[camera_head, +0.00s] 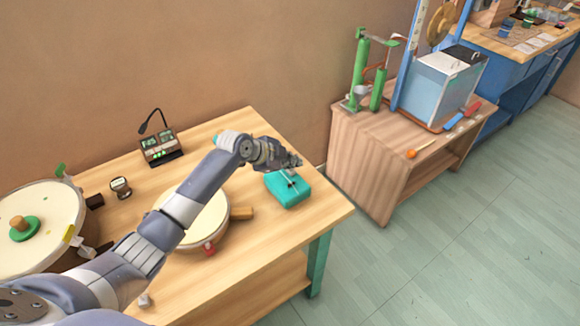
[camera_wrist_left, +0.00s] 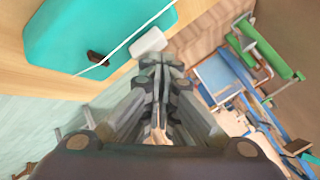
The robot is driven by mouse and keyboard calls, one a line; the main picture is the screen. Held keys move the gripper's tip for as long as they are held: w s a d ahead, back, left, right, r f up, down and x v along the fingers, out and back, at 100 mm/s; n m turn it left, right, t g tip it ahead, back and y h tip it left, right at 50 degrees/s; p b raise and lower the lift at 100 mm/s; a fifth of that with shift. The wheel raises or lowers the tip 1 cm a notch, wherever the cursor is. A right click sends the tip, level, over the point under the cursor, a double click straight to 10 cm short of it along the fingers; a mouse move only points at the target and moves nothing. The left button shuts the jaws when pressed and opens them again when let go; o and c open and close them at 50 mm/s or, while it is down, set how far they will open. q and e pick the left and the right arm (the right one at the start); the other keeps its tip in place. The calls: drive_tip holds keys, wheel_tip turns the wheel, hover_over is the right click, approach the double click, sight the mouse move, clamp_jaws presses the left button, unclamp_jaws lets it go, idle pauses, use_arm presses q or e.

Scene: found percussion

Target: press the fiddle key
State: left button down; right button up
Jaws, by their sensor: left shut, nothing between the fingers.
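The fiddle is a teal box (camera_head: 289,193) near the right end of the wooden table. In the left wrist view the teal box (camera_wrist_left: 75,35) fills the upper left, with a thin white string and a small black bridge across it. A pale key (camera_wrist_left: 149,42) sticks out at its edge, just beyond my fingertips. My left gripper (camera_head: 294,161) is shut and empty, over the far side of the box. Its closed fingers also show in the wrist view (camera_wrist_left: 160,65). I cannot tell whether they touch the key. My right gripper is not in view.
A round drum (camera_head: 207,222) with a wooden block lies left of the box, partly behind my arm. A larger drum (camera_head: 50,210) stands far left. A small display unit (camera_head: 161,147) stands at the back. A wooden cabinet (camera_head: 372,160) stands right, across a floor gap.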

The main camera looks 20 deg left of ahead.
sight(291, 171)
use_arm(q)
drive_tip(key=shift+r+p, duration=0.45)
drive_tip(key=shift+r, duration=0.35)
wheel_tip(291, 171, up, 5)
drive_tip(key=p, duration=0.4)
idle(0.5)
